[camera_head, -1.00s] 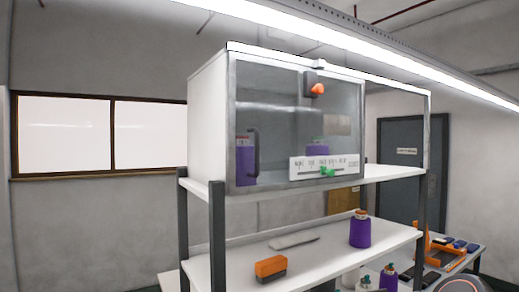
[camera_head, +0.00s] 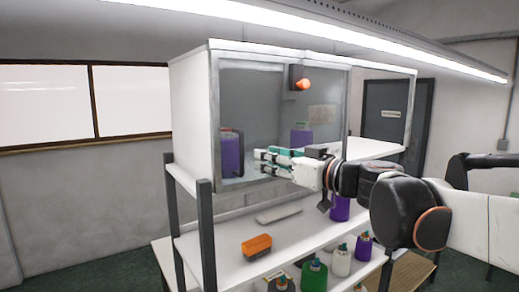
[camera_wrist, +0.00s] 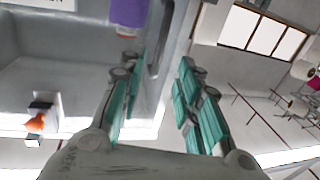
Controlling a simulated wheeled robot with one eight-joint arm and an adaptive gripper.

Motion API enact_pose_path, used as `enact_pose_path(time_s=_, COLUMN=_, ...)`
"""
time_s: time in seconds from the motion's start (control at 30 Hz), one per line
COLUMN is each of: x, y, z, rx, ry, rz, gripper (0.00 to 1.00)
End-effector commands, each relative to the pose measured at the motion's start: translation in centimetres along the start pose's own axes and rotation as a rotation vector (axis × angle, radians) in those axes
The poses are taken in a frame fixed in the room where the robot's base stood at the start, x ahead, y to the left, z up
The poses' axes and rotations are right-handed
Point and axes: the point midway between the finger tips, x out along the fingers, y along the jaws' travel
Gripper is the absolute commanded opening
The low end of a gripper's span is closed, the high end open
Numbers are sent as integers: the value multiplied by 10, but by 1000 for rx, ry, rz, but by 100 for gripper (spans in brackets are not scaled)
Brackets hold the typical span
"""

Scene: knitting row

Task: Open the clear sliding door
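The clear sliding door (camera_head: 262,100) is a grey-framed pane across the left part of the white cabinet (camera_head: 190,115). Its dark upright handle (camera_head: 240,145) is near the door's left edge; a grey bar, likely this handle (camera_wrist: 158,45), shows in the wrist view. My gripper (camera_head: 263,162) is in front of the door, just right of the handle in the head view. In the wrist view my gripper (camera_wrist: 160,92) has its teal fingers spread apart, with the bar ahead between them. Nothing is held. I cannot tell whether a finger touches the handle.
A dark block with an orange knob (camera_head: 303,83) is at the door's upper right. Purple spools (camera_head: 231,155) stand behind the pane. An orange-topped block (camera_head: 257,245) and a grey flat piece (camera_head: 278,213) lie on the shelf below. Several bottles (camera_head: 313,276) stand lower down.

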Motion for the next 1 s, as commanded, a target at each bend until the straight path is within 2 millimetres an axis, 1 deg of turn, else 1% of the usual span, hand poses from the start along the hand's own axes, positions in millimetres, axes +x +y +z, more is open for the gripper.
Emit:
enact_pose_path(time_s=0.03, x=12, y=-1, z=-2, rx=0, ry=0, rz=-4, gripper=31)
enact_pose_path(time_s=0.3, x=64, y=-1, z=-1, rx=1, ry=-1, rz=-3, gripper=31)
enact_pose_path(time_s=0.5, x=93, y=-1, z=-1, rx=1, ry=-1, rz=-2, gripper=31)
enact_pose_path(time_s=0.7, x=105, y=0, z=0, rx=1, ry=-1, rz=0, gripper=31)
enact_pose_path(time_s=0.97, x=106, y=0, z=0, rx=1, ry=-1, rz=0, gripper=31)
enact_pose_path(time_s=1.0, x=106, y=0, z=0, rx=1, ry=-1, rz=0, gripper=29)
